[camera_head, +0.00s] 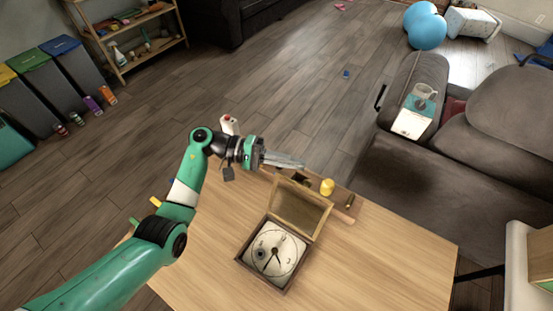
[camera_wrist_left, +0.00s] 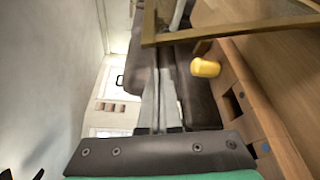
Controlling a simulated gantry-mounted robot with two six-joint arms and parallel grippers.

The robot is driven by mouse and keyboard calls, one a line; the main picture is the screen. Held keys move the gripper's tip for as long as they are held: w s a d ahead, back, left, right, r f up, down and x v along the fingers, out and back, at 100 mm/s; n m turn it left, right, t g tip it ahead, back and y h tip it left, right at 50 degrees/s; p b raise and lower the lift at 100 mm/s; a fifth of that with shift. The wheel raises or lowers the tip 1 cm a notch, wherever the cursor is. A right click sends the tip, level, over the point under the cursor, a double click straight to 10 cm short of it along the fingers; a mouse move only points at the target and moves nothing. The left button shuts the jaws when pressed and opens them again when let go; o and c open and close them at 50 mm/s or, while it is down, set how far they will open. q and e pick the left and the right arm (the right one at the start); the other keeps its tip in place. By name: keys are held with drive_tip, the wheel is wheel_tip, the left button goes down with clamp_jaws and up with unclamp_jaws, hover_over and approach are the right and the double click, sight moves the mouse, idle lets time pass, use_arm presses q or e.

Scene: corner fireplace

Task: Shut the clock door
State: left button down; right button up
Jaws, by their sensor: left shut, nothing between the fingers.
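A wooden box clock (camera_head: 272,253) with a white dial lies face up on the table. Its framed door (camera_head: 298,206) stands open, raised from the box's far edge. My left gripper (camera_head: 302,165) is shut and empty, just beyond the door's top edge in the head view and apart from it there. In the left wrist view the shut fingers (camera_wrist_left: 160,105) point away from the camera, and the door's wooden frame (camera_wrist_left: 225,32) crosses near their tips. I cannot tell from that view whether they touch. My right gripper is in neither view.
A yellow cylinder (camera_head: 327,187) and small items stand on a wooden strip along the table's far edge; the cylinder also shows in the left wrist view (camera_wrist_left: 206,67). The table (camera_head: 390,250) is clear right of the clock. A grey sofa (camera_head: 420,180) stands beyond.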

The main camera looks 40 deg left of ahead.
sight(299, 204)
use_arm(q)
drive_tip(key=d, duration=0.1)
drive_tip(key=s+d, duration=0.2)
drive_tip(key=shift+s+d+r, duration=0.1)
drive_tip(key=shift+d+r, duration=0.2)
drive_tip(key=shift+r, duration=0.1)
drive_tip(key=shift+d, duration=0.1)
